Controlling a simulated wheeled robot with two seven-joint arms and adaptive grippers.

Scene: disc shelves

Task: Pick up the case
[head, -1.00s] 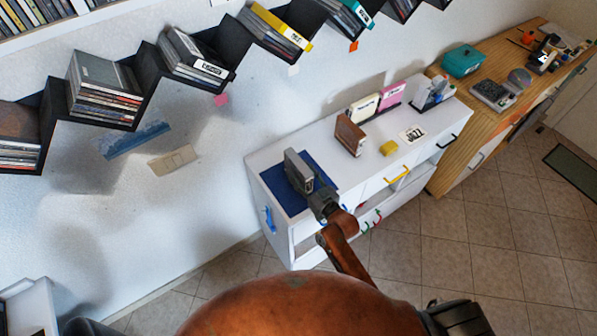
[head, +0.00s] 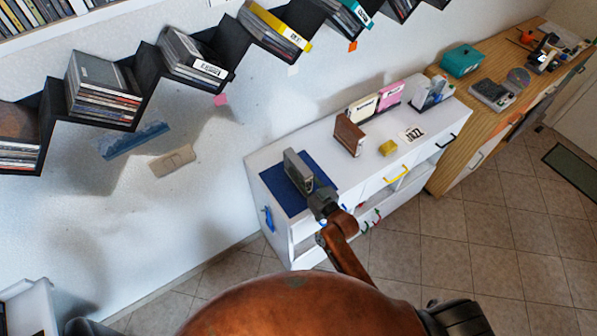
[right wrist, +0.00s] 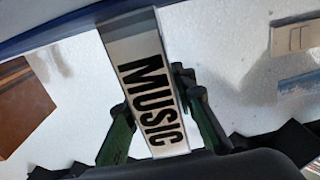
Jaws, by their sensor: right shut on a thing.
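The case (head: 297,170) is a thin grey case standing on edge over the blue mat (head: 323,165) on the white cabinet. In the right wrist view the case (right wrist: 150,90) shows a white label with the black word MUSIC. My right gripper (head: 318,196) is shut on the case, with one finger on each side of it in the wrist view (right wrist: 160,115). I cannot tell whether the case touches the mat. My left gripper is not in view.
On the white cabinet (head: 270,155) stand a brown case (head: 348,136), a cream box (head: 362,108), a pink box (head: 391,96) and a yellow block (head: 388,148). Zigzag black shelves (head: 147,75) with discs hang on the wall. A wooden desk (head: 447,154) adjoins at right.

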